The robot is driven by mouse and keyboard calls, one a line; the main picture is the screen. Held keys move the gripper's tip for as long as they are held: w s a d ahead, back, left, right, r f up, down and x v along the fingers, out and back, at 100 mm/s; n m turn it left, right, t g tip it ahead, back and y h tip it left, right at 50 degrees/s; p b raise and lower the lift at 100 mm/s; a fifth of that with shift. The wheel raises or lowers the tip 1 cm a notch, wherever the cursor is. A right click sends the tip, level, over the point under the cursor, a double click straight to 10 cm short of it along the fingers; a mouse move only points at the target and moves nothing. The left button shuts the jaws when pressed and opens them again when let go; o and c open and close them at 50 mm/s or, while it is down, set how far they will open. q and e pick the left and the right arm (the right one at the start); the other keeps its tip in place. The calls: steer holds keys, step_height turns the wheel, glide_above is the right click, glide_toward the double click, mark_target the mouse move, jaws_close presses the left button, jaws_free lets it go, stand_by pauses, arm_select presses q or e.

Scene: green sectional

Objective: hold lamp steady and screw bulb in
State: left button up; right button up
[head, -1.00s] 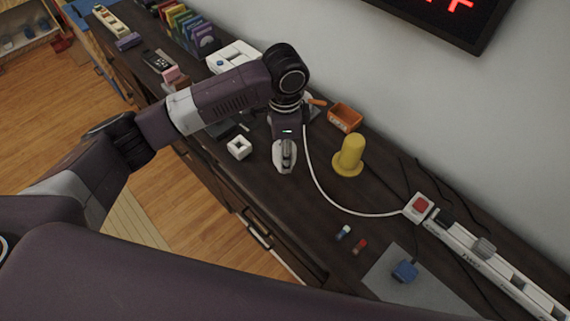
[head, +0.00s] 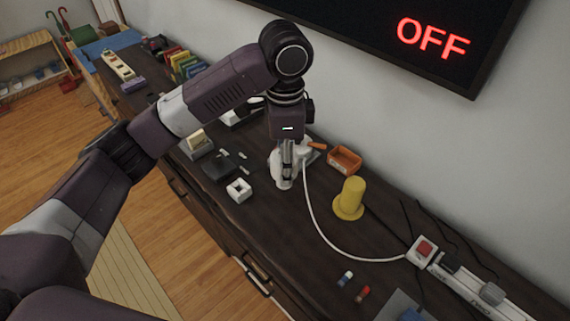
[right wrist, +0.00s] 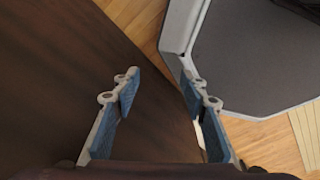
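My left gripper (head: 286,165) hangs over the desk in the head view, fingers pointing down. It is beside or in front of a pale piece (head: 304,151) where a white cord starts, probably the lamp; the gripper and arm hide much of it. I cannot tell whether the fingers touch or grip it. I cannot make out a bulb. My right gripper (right wrist: 158,88) shows only in the right wrist view; its blue-padded fingers are wide apart with nothing between them.
The white cord (head: 325,236) runs to a power strip with a red switch (head: 424,250). A wall screen (head: 432,38) reads OFF.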

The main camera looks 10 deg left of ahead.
arm_select(q)
steer(key=shift+s+a+n, duration=0.3)
steer(key=shift+a+n, duration=0.05)
steer(key=shift+n, duration=0.15)
steer(key=s+a+n, duration=0.8)
steer(key=s+n, duration=0.4)
steer(key=n, duration=0.1)
steer(key=shift+s+f, duration=0.3)
